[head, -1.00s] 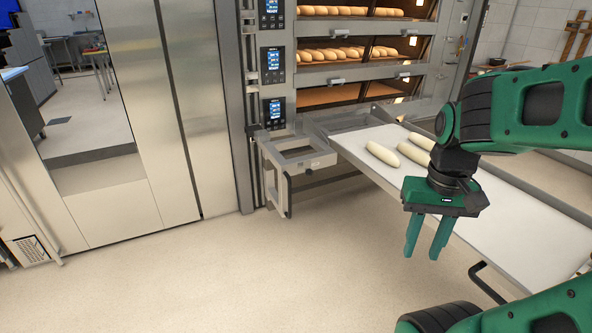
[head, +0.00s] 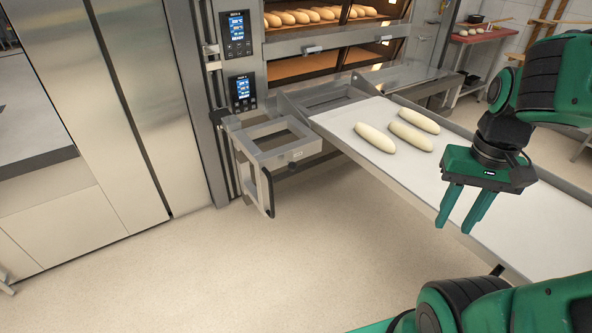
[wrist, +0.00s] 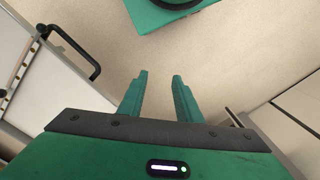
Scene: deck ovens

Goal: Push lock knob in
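A small dark knob (head: 291,165) shows on the front edge of a grey metal bracket frame (head: 262,133) beside the oven; it looks like the lock knob, but it is too small to tell how far in it sits. My gripper (head: 454,227) is open and empty, pointing down over the near side of the white loading board, well to the right of the bracket and apart from it. In the wrist view, my gripper (wrist: 160,78) has its two green fingers apart with only floor between them. The knob is not visible there.
The white loading board (head: 490,200) carries three pale dough loaves (head: 411,136) and extends toward the lower right. A black bar handle (head: 267,192) hangs under the bracket. Deck ovens (head: 310,65) stand behind. The floor (head: 240,265) in front of the bracket is clear.

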